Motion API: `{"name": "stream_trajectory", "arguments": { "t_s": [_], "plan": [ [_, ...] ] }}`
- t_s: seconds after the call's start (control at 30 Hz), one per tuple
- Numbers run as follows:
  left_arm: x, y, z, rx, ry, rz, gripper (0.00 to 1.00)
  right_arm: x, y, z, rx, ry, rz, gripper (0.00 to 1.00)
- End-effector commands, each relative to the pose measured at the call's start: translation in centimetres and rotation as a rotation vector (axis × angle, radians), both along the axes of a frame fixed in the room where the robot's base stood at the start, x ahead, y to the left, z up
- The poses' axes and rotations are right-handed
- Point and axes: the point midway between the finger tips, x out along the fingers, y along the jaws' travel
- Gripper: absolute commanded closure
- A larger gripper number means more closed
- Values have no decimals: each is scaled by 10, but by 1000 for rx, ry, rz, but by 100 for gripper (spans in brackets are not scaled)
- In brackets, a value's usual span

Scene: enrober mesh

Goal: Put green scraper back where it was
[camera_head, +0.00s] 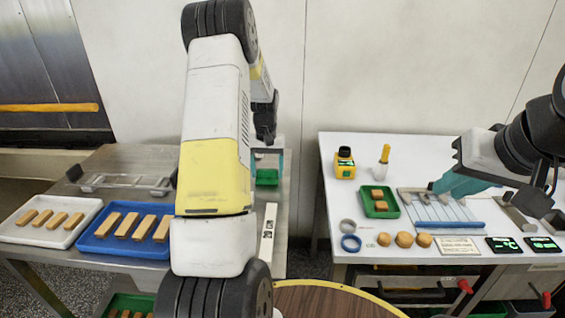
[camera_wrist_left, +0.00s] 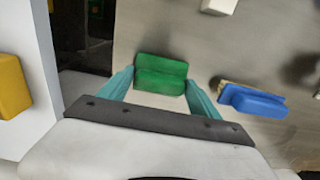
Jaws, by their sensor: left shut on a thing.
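The green scraper (camera_wrist_left: 160,72) sits between the teal fingers of my left gripper (camera_wrist_left: 160,82), which is shut on it. In the head view the green scraper (camera_head: 267,177) shows at the right part of the metal table, with my left gripper (camera_head: 272,163) mostly hidden by my own arm. Whether it touches the tabletop is unclear. A blue scraper (camera_wrist_left: 255,102) lies on the metal surface to the right of it in the left wrist view. My right gripper (camera_head: 460,184) is over the wire rack on the white table; its finger gap is not clear.
The metal table (camera_head: 120,160) holds a white tray (camera_head: 15,228) and a blue tray (camera_head: 92,243) of bars, and a metal frame (camera_head: 125,182). The white table (camera_head: 345,210) holds a small green tray (camera_head: 366,208), a yellow device (camera_head: 344,165) and round biscuits (camera_head: 404,240). A gap separates the tables.

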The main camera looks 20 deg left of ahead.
Motion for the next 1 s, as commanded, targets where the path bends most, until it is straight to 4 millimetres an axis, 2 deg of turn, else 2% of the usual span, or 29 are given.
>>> {"name": "stream_trajectory", "arguments": {
  "t_s": [0.2,0.23,0.3,0.33,0.63,0.73,0.87,1.0],
  "plan": [
    [0,0,-3,0,0,0,66,0,0,0,0,0,0,81],
    [0,0,-3,0,0,0,22,0,0,0,0,0,0,81],
    [0,0,-2,0,0,0,8,0,0,0,0,0,0,81],
    [0,0,-2,0,0,0,6,0,0,0,0,0,0,81],
    [0,0,-1,0,0,0,6,0,0,0,0,0,0,81],
    [0,0,5,1,-2,0,6,0,0,0,0,0,0,81],
    [1,0,26,1,-4,-1,6,0,0,0,0,0,0,81],
    [1,0,57,1,-5,0,6,0,0,0,0,0,0,81]
  ]
}}
